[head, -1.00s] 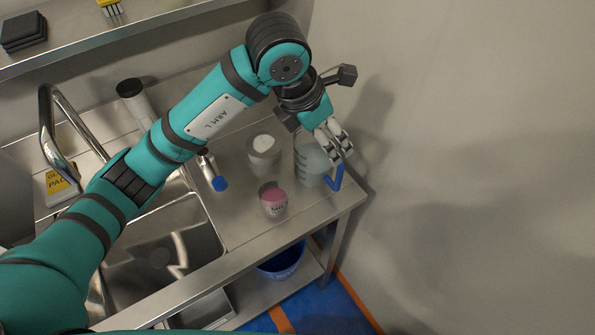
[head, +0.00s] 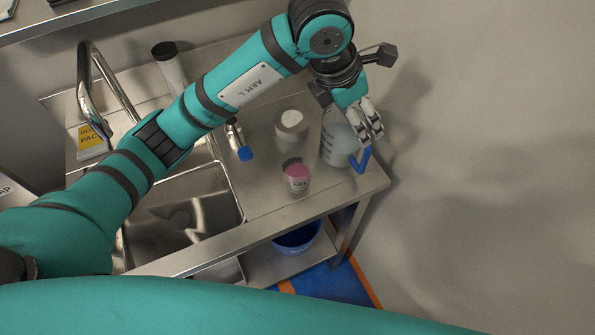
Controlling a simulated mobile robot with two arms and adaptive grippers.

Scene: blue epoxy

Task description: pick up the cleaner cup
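Several vessels stand on the steel counter; I cannot tell for sure which one is the cleaner cup. A clear, marked jug with a blue handle (head: 338,146) stands near the right end. A small cup with a pink top and a label (head: 296,178) stands nearer the front edge. A cup with white contents (head: 291,124) stands behind it. My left gripper (head: 370,132) points down at the jug's right side, above the blue handle. Its fingers overlap the jug's edge in the picture; contact and finger gap are unclear. My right gripper is out of view.
A bottle with a blue cap (head: 244,153) lies left of the cups. A sink (head: 182,215) with a tall faucet (head: 84,85) is to the left. A black-capped container (head: 170,68) stands behind my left arm. A blue bin (head: 297,238) sits below; a wall is at right.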

